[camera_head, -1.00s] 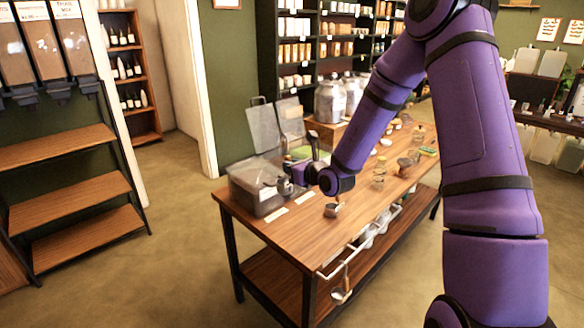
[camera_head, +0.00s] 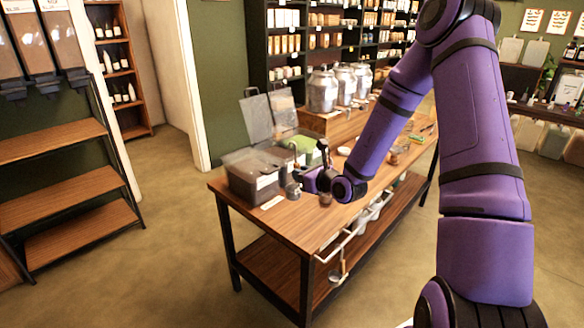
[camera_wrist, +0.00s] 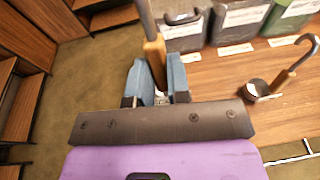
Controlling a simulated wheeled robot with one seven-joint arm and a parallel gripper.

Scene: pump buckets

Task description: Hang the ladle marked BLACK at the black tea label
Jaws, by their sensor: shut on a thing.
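My gripper (camera_wrist: 158,72) is shut on a ladle's wooden handle (camera_wrist: 155,60) in the wrist view. The ladle's metal stem (camera_wrist: 146,18) runs out of the top edge, so its far end is hidden there. In the head view my gripper (camera_head: 306,181) is above the near left end of the table, close to the bins, with a small grey metal part (camera_head: 292,189) at its tip.
Dark and green bins (camera_wrist: 240,22) line the back of the wooden table (camera_head: 280,230). A white rail (camera_head: 322,254) runs along the table's front edge, with a ladle (camera_head: 337,276) hanging from it. Silver canisters (camera_head: 323,91) stand farther back. The floor at left is clear.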

